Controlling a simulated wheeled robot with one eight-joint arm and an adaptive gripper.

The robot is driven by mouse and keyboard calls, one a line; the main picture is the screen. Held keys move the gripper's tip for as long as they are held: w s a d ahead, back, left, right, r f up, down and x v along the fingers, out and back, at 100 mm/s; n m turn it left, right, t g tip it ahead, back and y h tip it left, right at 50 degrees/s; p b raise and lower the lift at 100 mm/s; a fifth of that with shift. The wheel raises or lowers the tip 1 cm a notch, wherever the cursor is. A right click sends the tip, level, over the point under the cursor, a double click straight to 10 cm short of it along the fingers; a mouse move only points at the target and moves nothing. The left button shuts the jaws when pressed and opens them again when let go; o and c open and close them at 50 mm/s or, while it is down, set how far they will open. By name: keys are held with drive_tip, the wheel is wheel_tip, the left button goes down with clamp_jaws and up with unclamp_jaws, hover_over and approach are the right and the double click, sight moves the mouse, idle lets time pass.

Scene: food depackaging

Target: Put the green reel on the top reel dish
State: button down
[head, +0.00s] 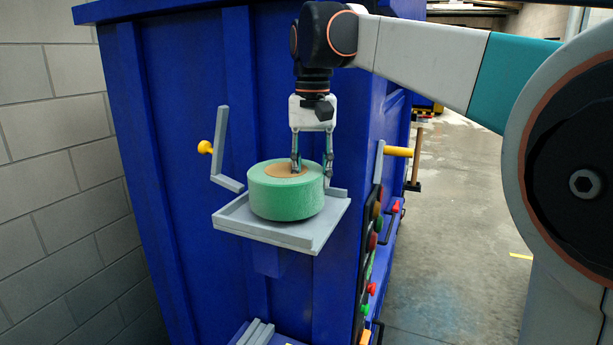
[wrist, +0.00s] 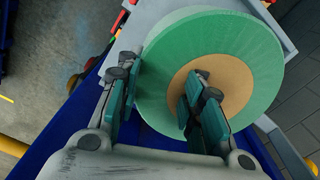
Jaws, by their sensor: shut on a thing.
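The green reel (head: 287,200) is a thick green roll with a tan core. It lies flat on or just over the grey top reel dish (head: 318,232), which sticks out from a blue machine; I cannot tell whether they touch. My gripper (head: 311,168) comes down from above at the reel's right side. In the wrist view my gripper (wrist: 158,105) has one finger pair over the tan core and the other outside the rim, shut on the reel's wall. The reel also shows in the wrist view (wrist: 240,45), with the dish's grey edge (wrist: 155,18) behind it.
A grey bracket with a yellow knob (head: 205,147) stands left of the dish. A yellow handle (head: 398,151) and coloured buttons (head: 371,288) are on the machine's right side. Another grey piece (head: 257,332) is below. Open floor (head: 455,220) lies to the right.

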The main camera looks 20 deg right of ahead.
drive_tip(key=shift+f, duration=0.65)
drive_tip(key=shift+f, duration=0.15)
drive_tip(key=c, duration=1.1)
unclamp_jaws()
wheel_tip(320, 180, up, 12)
drive_tip(key=b, duration=0.1)
